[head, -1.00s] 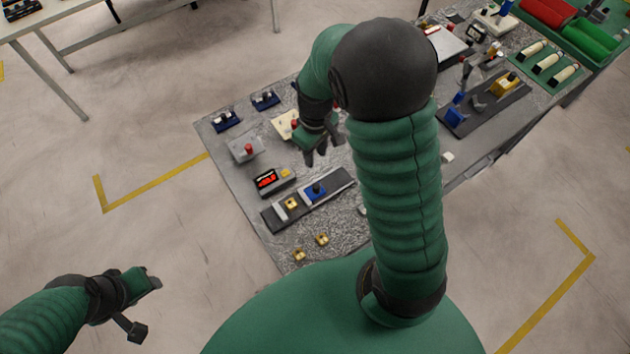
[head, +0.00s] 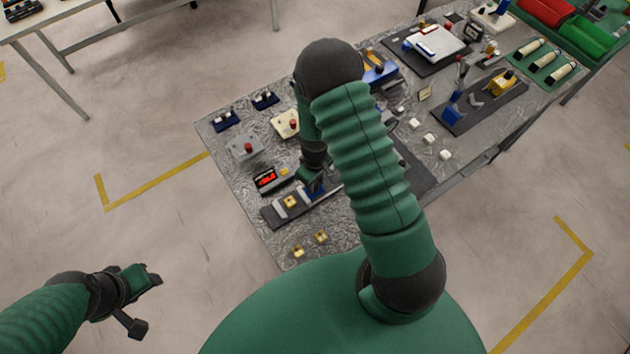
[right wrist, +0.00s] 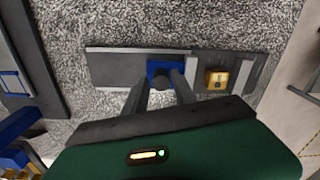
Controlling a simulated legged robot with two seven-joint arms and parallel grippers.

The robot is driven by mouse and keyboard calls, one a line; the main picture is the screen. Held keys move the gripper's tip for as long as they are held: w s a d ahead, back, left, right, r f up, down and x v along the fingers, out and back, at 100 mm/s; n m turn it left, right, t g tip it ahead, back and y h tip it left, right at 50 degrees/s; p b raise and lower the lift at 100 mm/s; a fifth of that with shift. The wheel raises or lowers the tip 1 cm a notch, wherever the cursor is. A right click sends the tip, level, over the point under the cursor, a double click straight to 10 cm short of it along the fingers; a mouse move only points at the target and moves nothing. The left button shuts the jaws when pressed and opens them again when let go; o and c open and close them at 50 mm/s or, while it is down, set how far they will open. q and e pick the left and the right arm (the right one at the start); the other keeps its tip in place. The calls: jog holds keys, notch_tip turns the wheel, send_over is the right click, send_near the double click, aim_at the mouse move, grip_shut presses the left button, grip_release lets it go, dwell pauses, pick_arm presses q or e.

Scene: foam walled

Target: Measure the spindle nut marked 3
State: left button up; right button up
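A brass-yellow nut (head: 290,202) sits on the dark measuring bed (head: 270,217), beside a grey jaw; it also shows in the right wrist view (right wrist: 217,80). Its mark is too small to read. The blue slider block (right wrist: 164,68) is on the same bed, left of the nut in the wrist view. My right gripper (right wrist: 161,90) is over the slider, its two fingers apart on either side of it; I see no clear grip. Two more yellow nuts, one (head: 298,251) and another (head: 321,236), lie on the table front. My left gripper (head: 146,302) is open and empty, off the table.
A display with red digits (head: 265,180) stands behind the bed. A grey box with a red button (head: 245,148) and blue fixtures (head: 226,120) are farther back. Several white blocks (head: 428,138) lie to the right. The floor left of the table is clear.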

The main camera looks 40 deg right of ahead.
aim_at(304, 194)
jog(key=shift+a, duration=0.1)
grip_shut()
jog(key=a, duration=0.3)
jog(key=shift+w+a, duration=0.15)
jog(key=shift+a, duration=0.35)
grip_release()
jog(key=shift+r, duration=0.1)
notch_tip(304, 194, up, 17)
jog(key=b, duration=0.1)
jog(key=shift+f, duration=0.2)
